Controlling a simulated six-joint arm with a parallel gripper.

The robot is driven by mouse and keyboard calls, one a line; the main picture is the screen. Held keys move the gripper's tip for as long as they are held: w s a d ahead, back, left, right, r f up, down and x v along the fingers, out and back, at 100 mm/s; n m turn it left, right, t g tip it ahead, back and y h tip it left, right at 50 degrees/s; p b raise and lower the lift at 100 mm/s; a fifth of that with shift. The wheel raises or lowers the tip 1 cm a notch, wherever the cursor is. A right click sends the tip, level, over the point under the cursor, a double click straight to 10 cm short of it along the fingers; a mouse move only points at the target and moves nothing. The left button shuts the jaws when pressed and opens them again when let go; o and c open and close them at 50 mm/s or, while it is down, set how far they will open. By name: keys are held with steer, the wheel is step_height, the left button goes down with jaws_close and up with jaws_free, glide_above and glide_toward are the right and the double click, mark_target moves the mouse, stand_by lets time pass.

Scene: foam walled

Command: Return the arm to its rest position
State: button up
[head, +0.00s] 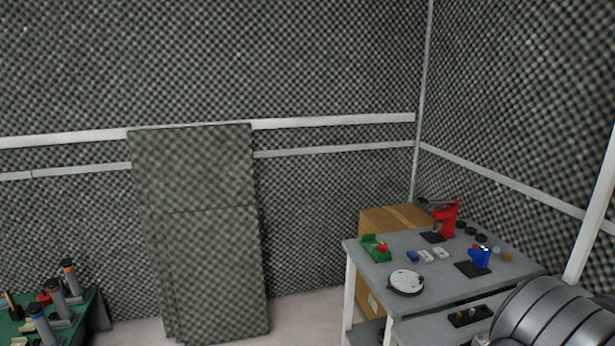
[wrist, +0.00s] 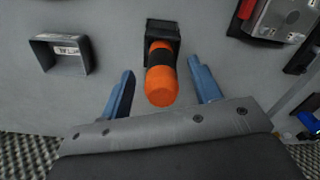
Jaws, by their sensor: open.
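In the wrist view my gripper (wrist: 163,92) is open, its two blue fingers spread apart. An orange cylinder with a black band (wrist: 161,83) shows between and beyond the fingers, and I see a gap on both sides of it. Its far end meets a black holder (wrist: 163,30) on a grey surface (wrist: 108,20). I cannot tell how far the fingertips are from the cylinder. The gripper does not show in the head view. A grey ribbed rounded body fills the lower right corner there; I cannot tell what part it is.
In the wrist view a grey open bracket (wrist: 60,53) is at left and a metal box (wrist: 285,18) at upper right. In the head view a grey table (head: 440,262) with small devices stands at right, a green bench (head: 75,325) at lower left, and foam panels (head: 200,240) lean on the wall.

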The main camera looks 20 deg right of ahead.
step_height(320, 180, up, 15)
step_height(320, 180, down, 18)
steer(key=shift+r, duration=0.25)
step_height(320, 180, up, 6)
steer(key=shift+f, duration=0.1)
stand_by(0.5)
step_height(320, 180, down, 4)
steer(key=shift+f, duration=0.1)
step_height(320, 180, up, 14)
steer(key=shift+f, duration=0.15)
stand_by(0.4)
stand_by(1.1)
